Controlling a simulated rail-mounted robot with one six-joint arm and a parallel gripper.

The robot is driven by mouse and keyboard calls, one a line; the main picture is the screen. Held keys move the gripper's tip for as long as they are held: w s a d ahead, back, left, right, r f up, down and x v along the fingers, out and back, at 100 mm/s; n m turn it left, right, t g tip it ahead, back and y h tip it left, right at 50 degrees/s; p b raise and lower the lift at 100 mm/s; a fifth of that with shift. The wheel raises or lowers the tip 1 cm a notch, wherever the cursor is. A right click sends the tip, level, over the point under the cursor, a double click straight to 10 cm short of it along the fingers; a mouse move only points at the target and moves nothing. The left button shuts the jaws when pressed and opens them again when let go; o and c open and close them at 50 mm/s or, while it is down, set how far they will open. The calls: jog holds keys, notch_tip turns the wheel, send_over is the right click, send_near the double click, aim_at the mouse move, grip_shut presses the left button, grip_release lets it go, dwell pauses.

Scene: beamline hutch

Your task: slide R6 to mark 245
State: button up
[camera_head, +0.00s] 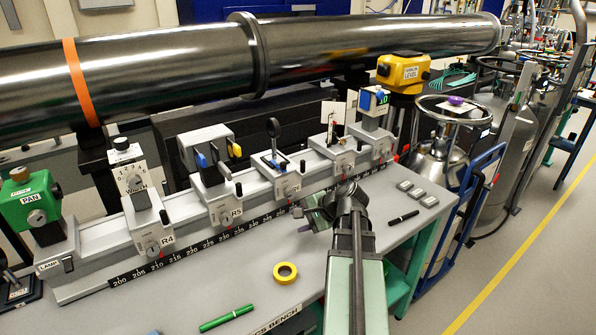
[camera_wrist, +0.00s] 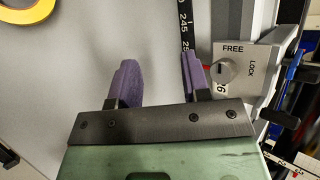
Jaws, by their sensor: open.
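Carrier R6 (camera_head: 281,176) sits on the bench rail and bears a dark ring on a post. In the wrist view its grey face (camera_wrist: 246,72) shows a round knob (camera_wrist: 226,70) between the words FREE and LOCK; I cannot tell its setting. The black scale strip (camera_wrist: 184,8) runs beside it, with 245 readable just beyond my fingertips. R6's exact reading is hidden. My gripper (camera_wrist: 160,75) is open and empty, with purple fingertips. One finger lies over the scale, close to R6's face; contact is unclear. In the head view my gripper (camera_head: 318,214) is in front of the rail.
Carriers R5 (camera_head: 218,187) and R4 (camera_head: 148,214) stand left of R6. Another carrier (camera_head: 335,155) stands right of it. Yellow tape (camera_head: 285,273), a green pen (camera_head: 226,318) and a black pen (camera_head: 403,217) lie on the bench. A large pipe (camera_head: 370,40) runs behind.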

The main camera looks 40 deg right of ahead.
aim_at(298, 170)
jog(key=w+d+r+m+t+h, duration=0.1)
jog(key=d+r+m+t+h, duration=0.2)
jog(key=d+r+m+t, duration=1.1)
jog(key=w+a+f+m+g, duration=0.1)
jog(key=w, duration=0.2)
jog(key=w+a+f+m+g, duration=0.1)
jog(key=w+a+g, duration=0.1)
jog(key=w, duration=0.2)
jog(key=w+a+f+m+g, duration=0.1)
jog(key=w+g, duration=0.1)
jog(key=w, duration=0.2)
jog(key=shift+w+a+f+y, duration=0.1)
jog(key=shift+a+f+y, duration=0.2)
jog(key=shift+f, duration=0.1)
grip_shut()
